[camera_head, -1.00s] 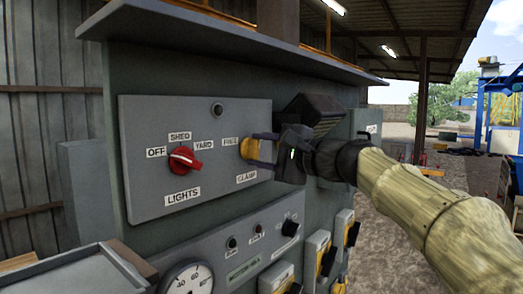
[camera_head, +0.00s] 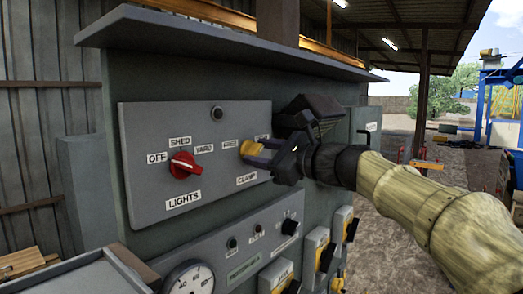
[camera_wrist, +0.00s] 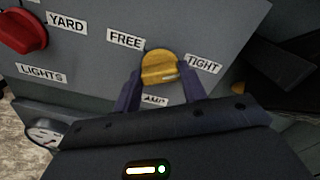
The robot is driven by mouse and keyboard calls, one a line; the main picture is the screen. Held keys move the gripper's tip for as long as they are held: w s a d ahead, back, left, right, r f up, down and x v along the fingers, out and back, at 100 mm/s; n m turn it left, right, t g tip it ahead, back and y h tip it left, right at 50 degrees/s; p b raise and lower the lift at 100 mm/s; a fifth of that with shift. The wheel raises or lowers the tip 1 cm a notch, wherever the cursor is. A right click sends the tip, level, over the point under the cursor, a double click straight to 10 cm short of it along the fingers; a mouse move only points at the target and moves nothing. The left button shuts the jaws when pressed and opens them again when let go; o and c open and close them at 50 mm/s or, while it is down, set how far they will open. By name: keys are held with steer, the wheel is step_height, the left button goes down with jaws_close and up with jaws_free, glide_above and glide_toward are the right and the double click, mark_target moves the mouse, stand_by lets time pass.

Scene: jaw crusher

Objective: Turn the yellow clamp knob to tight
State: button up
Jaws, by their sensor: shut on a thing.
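The yellow clamp knob (camera_head: 251,150) is on the upper grey control panel, between the FREE label (camera_head: 230,142) and my gripper; it also shows in the wrist view (camera_wrist: 158,65). In the wrist view the TIGHT label (camera_wrist: 203,63) is right of the knob and FREE is at its upper left. A short pale mark on the knob's face sits at its lower right; its exact setting is hard to tell. My gripper (camera_wrist: 160,78) has a dark finger on each side of the knob and is shut on it. The fingers partly cover the CLAMP label (camera_wrist: 155,100).
The red lights knob (camera_head: 183,165) is left on the same panel. Below are a lower panel with small buttons, a round gauge (camera_head: 188,278) and several yellow-and-black switches (camera_head: 315,245). A ledge (camera_head: 220,38) overhangs the panel. Open yard lies to the right.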

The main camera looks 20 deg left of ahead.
steer(key=shift+f, duration=0.1)
stand_by(0.4)
steer(key=o, duration=1)
steer(key=shift+w, duration=0.1)
steer(key=b+v, duration=0.7)
steer(key=v, duration=1)
steer(key=shift+d, duration=0.2)
steer(key=shift+f, duration=0.1)
